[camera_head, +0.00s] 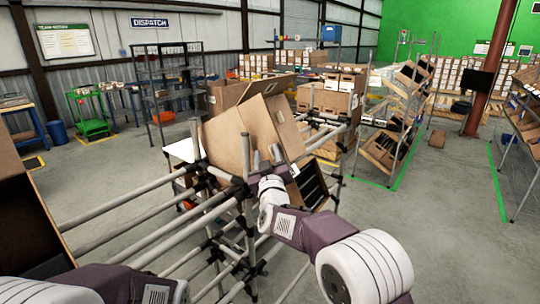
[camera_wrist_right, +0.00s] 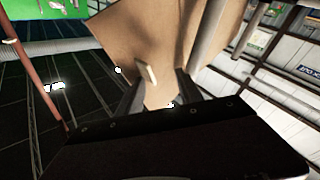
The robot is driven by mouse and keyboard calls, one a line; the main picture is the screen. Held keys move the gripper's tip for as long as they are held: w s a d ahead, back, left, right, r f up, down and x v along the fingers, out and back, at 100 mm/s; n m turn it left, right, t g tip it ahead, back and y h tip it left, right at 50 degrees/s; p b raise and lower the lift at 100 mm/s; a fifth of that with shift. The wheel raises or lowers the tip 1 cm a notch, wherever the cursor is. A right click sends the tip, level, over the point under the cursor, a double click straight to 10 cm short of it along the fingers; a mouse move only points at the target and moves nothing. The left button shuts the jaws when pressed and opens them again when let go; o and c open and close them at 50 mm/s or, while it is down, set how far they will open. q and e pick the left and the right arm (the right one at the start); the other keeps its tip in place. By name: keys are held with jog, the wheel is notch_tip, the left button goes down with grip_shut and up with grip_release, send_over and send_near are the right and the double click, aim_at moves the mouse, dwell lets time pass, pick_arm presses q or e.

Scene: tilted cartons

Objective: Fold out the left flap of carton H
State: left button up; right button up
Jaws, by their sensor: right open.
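A brown tilted carton (camera_head: 226,140) stands on the pipe rack in the middle of the head view, with flaps sticking up; no letter H is readable, so I cannot confirm it is carton H. One broad panel (camera_head: 286,128) leans to the right. My right gripper (camera_head: 266,155) is in front of the carton, its two fingers apart and pointing up at the cardboard. In the right wrist view the open fingers (camera_wrist_right: 158,82) have brown cardboard (camera_wrist_right: 165,35) behind them; contact cannot be told. My left arm shows at bottom left, but its gripper is out of view.
Grey rack pipes (camera_head: 150,205) run left of and below the carton. A dark open carton (camera_head: 22,215) is at the left edge. More cartons (camera_head: 335,95) stand behind, and a shelf with tilted cartons (camera_head: 390,145) is at the right. Floor (camera_head: 445,235) is clear at right.

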jog(key=shift+s+a+f, duration=0.1)
jog(key=shift+a+f, duration=0.1)
jog(key=shift+a, duration=0.1)
jog(key=b+v, duration=0.2)
jog(key=v, duration=0.6)
jog(key=shift+s+d+b, duration=0.25)
jog(key=shift+s+b, duration=0.15)
jog(key=shift+r, duration=0.1)
